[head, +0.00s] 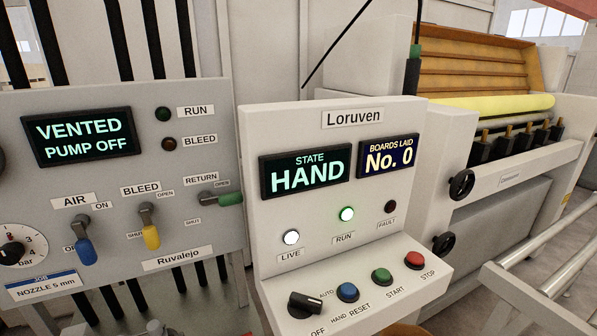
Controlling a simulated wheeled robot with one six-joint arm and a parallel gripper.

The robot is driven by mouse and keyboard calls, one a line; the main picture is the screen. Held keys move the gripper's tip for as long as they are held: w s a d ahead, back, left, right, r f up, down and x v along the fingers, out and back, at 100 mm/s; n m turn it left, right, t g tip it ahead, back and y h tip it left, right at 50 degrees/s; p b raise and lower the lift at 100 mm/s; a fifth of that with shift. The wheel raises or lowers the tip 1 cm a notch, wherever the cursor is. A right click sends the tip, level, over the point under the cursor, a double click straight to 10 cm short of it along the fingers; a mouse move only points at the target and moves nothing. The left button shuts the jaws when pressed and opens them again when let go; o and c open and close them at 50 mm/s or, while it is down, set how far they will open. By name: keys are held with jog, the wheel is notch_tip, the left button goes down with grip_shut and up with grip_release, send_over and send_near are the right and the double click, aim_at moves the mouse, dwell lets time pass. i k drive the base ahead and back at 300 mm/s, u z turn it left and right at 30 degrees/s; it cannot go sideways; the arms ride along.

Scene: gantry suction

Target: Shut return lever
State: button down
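The return lever (230,199) has a green handle and sits at the right end of the grey Ruvalejo panel (60,190). Its handle points sideways to the right, just under the OPEN label (222,184). The SHUT label (193,222) is lower left of the handle. The RETURN label (201,179) is above it. The handle's tip is close to the left edge of the Loruven console, and I cannot tell the gap. My gripper is not in view.
The yellow bleed lever (151,236) and blue air lever (86,250) point down. The panel display (83,137) reads VENTED, PUMP OFF. The Loruven console (345,190) juts out at the right, with a selector and several buttons; its display (305,172) reads HAND. Rails (570,250) stand far right.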

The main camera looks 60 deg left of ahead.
aim_at(205, 199)
jog(key=i, duration=1.55)
jog(key=u, duration=4.6)
jog(key=i, duration=1)
